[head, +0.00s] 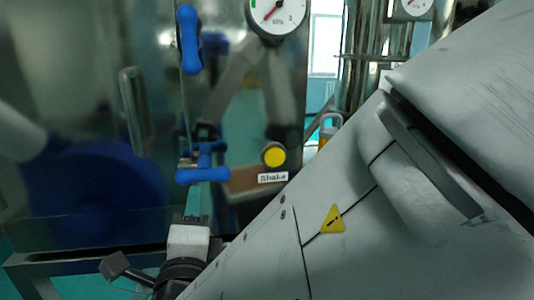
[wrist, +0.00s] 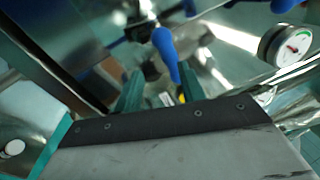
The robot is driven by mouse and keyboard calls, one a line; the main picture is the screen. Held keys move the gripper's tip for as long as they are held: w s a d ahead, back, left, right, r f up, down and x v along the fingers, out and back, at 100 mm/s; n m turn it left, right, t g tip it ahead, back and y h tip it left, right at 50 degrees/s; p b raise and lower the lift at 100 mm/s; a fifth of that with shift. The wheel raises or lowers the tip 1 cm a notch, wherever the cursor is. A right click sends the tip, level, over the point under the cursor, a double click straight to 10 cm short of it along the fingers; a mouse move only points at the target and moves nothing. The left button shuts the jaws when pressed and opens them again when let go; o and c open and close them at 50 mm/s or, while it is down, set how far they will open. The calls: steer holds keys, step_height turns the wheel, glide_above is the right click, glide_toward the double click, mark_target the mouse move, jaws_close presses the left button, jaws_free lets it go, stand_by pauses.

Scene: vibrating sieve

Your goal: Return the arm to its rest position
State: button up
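My gripper (head: 196,203) is low left of centre in the head view, its teal finger just below a blue handle (head: 203,175) on the steel cabinet door. In the wrist view the two teal fingers of my gripper (wrist: 160,88) stand apart. The blue handle (wrist: 165,50) reaches down between them in the picture, with visible gaps on both sides. I cannot tell whether it lies between the fingers or beyond them. A dark edge strip with screws hides the lower part of the fingers.
The steel cabinet (head: 85,70) stands close in front, with another blue handle (head: 189,40), a yellow button (head: 273,155) labelled "Shake" and a gauge (head: 277,12). The gauge also shows in the wrist view (wrist: 286,45). A large pale grey body fills the right foreground.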

steer(key=d+f+m+g+h, duration=0.4)
steer(key=d+m+g+h, duration=0.2)
steer(key=d+m, duration=0.85)
steer(key=d+f+m+g+h, duration=0.3)
steer(key=d+m+g+h, duration=0.35)
steer(key=d+m, duration=0.85)
steer(key=s+d+r+m+g+y, duration=0.2)
steer(key=s+d+m+g+y, duration=0.3)
steer(key=m, duration=1.9)
steer(key=s+d+y, duration=0.3)
steer(key=s+d, duration=0.3)
steer(key=shift+s+r+y, duration=0.2)
steer(key=shift+y, duration=0.15)
steer(key=shift+g, duration=0.25)
